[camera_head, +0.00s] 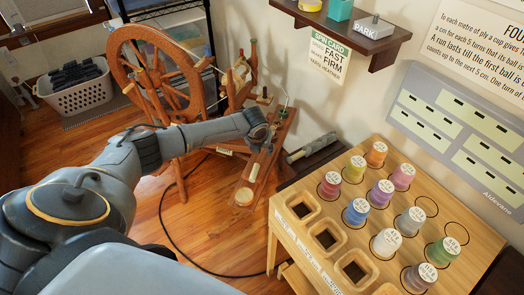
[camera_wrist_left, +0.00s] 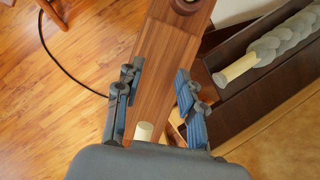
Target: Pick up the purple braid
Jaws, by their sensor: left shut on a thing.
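A pale grey twisted braid with a cream end (camera_wrist_left: 262,48) lies in a dark trough at the right of the left wrist view. It also shows in the head view (camera_head: 312,148), left of the spool rack. I see no braid that is clearly purple. My left gripper (camera_head: 262,130) is over the spinning wheel's base, left of the braid and apart from it. In the left wrist view its fingers (camera_wrist_left: 157,98) stand wide, one at each side of a wooden board (camera_wrist_left: 165,60), and are shut on it. A cream cylinder (camera_wrist_left: 144,131) shows near the palm. My right gripper is out of view.
The spinning wheel (camera_head: 165,75) stands behind my left arm. A wooden rack (camera_head: 300,236) with several coloured spools fills the right front. A wall shelf (camera_head: 340,38) hangs above. A basket (camera_head: 78,97) is at the far left. A dark cable (camera_head: 165,225) curves over the floor.

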